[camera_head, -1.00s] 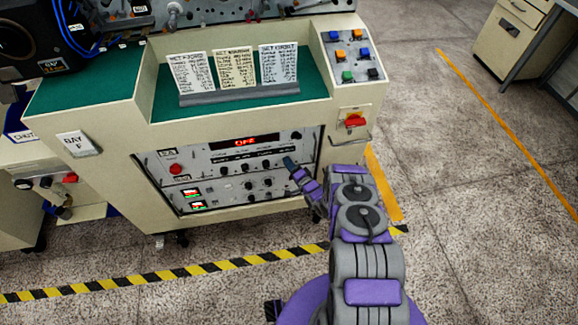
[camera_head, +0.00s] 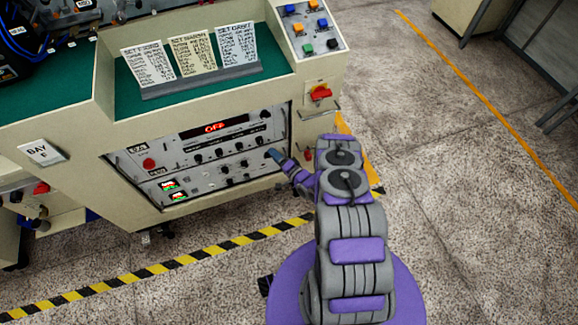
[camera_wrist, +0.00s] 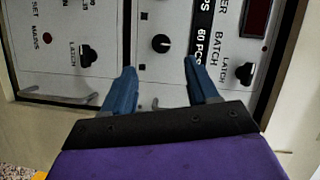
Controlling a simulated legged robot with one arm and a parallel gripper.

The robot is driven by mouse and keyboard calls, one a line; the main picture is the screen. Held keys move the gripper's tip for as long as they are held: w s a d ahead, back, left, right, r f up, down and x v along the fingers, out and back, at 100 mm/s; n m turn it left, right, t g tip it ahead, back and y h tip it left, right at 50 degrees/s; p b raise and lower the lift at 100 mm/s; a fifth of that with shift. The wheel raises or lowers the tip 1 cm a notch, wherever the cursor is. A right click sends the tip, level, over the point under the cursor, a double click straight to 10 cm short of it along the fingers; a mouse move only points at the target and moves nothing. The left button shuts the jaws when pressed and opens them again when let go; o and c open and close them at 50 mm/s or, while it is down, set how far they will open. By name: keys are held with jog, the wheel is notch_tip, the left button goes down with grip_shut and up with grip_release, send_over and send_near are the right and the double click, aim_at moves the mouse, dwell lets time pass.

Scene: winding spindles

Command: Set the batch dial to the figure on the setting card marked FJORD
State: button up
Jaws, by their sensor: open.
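Three setting cards stand in a grey holder on the green top of the machine. The left card (camera_head: 148,66) appears headed SET FJORD; its small figures are unreadable. In the wrist view, a round black knob (camera_wrist: 161,43) with a light pointer mark sits beside the black strip (camera_wrist: 203,38) reading 60 PCS and the word BATCH; it appears to be the batch dial. My gripper (camera_wrist: 159,75) is open and empty, its blue fingertips on either side just short of the knob. In the head view, my gripper (camera_head: 275,156) is at the right end of the control panel.
Latch knobs (camera_wrist: 86,55) (camera_wrist: 245,72) flank the dial. The panel (camera_head: 205,140) has a red OFF display, a red button and other knobs. A red switch (camera_head: 320,93) is right of it. Striped tape (camera_head: 150,272) marks the floor; floor to the right is open.

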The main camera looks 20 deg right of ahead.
jog(key=v, duration=0.8)
jog(key=shift+s+d, duration=0.15)
